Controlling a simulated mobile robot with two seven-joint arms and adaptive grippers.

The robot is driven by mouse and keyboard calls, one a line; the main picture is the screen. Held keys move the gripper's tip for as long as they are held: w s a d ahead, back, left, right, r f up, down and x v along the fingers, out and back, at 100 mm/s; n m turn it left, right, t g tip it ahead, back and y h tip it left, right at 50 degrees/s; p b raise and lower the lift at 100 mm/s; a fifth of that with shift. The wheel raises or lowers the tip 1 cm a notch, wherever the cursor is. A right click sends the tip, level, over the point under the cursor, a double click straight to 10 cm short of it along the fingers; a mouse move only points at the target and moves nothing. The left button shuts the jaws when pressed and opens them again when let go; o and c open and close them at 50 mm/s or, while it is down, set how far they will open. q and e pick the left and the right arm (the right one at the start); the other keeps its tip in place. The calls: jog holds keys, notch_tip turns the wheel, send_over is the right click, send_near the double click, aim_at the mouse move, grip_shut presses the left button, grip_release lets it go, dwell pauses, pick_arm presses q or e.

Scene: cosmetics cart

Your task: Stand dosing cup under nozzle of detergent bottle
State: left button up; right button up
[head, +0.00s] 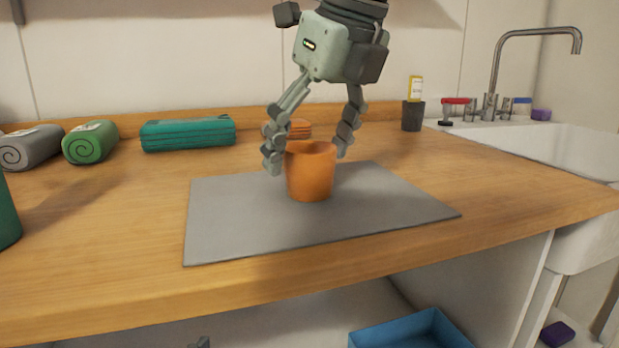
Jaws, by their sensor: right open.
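An orange cup (310,175), which looks like the dosing cup, stands upright on a grey mat (235,225) on the wooden counter. My right gripper (307,156) comes down from above with its fingers open, one to the left and one to the right of the cup's upper part. I cannot tell whether the fingers touch the cup. No detergent bottle with a nozzle can be made out. A dark green object (6,215) is cut off at the left edge, and I cannot tell what it is. My left gripper is not in view.
Rolled towels (90,142), a folded teal towel (188,133) and an orange stack (299,128) lie along the back. A dark tumbler (412,116) holds a yellow item. The sink (570,142) is at right, a blue bin (415,330) below. The mat is clear around the cup.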

jog(key=c, duration=1.1)
jog(key=shift+o, duration=0.2)
jog(key=shift+r, duration=0.1)
jog(key=shift+r, duration=0.2)
notch_tip(320, 180, up, 4)
jog(key=shift+f+p, duration=0.15)
jog(key=shift+p, duration=0.15)
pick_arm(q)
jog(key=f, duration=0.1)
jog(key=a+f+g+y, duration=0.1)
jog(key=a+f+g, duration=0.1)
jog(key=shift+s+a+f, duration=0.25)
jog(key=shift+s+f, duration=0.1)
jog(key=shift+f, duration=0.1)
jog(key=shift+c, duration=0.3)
pick_arm(e)
jog(key=s+a+r, duration=0.6)
jog(key=s+a, duration=0.1)
jog(key=s, duration=0.1)
jog(key=shift+s+a+r, duration=0.35)
jog(key=shift+s+r, duration=0.05)
